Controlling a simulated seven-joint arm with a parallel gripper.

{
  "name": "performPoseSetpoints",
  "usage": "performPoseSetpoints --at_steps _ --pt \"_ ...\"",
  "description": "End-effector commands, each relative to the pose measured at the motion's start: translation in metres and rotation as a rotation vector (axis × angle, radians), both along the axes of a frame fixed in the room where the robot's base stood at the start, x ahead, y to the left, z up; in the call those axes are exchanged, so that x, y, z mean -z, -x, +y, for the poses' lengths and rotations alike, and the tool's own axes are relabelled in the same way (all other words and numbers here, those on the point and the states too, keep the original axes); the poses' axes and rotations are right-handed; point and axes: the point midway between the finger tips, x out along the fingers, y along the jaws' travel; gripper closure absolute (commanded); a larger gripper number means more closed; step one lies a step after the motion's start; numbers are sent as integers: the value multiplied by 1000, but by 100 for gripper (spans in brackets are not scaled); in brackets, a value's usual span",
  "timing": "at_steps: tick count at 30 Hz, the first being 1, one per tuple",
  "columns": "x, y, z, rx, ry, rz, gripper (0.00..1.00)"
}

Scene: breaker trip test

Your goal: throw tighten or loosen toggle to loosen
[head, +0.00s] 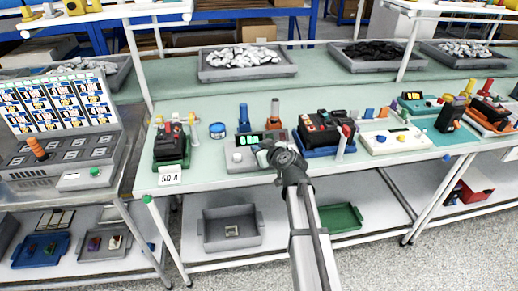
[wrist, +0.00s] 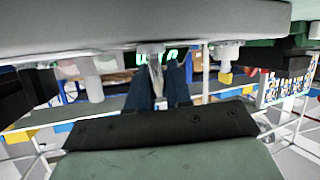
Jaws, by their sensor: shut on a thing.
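A grey tester box (head: 243,139) with a green lit display stands at the front of the green bench, and my gripper (head: 266,155) is at its front. In the wrist view the box's grey body (wrist: 80,25) fills the top. A slim metal toggle lever (wrist: 156,72) sticks out of it between the two dark blue fingers of my gripper (wrist: 159,88). The fingers are closed around the lever. In the head view my gripper and wrist hide the toggle. Its labels cannot be read, so I cannot tell which way it is thrown.
A red-and-black breaker on a blue base (head: 318,131) stands close right of the box. A breaker on a green base (head: 171,146) and a "50 A" card (head: 170,176) are to the left. A white box with buttons (head: 396,141) is further right. The bench's front edge is close.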

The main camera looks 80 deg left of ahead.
Motion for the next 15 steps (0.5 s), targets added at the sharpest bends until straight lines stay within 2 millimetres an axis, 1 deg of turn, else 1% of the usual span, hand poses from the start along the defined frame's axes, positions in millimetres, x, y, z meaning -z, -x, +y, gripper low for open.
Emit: performPoseSetpoints --at_steps 5,15 --pt "0 2 3 -7 46 0 100" --pt "1 2 9 -7 237 1 100"
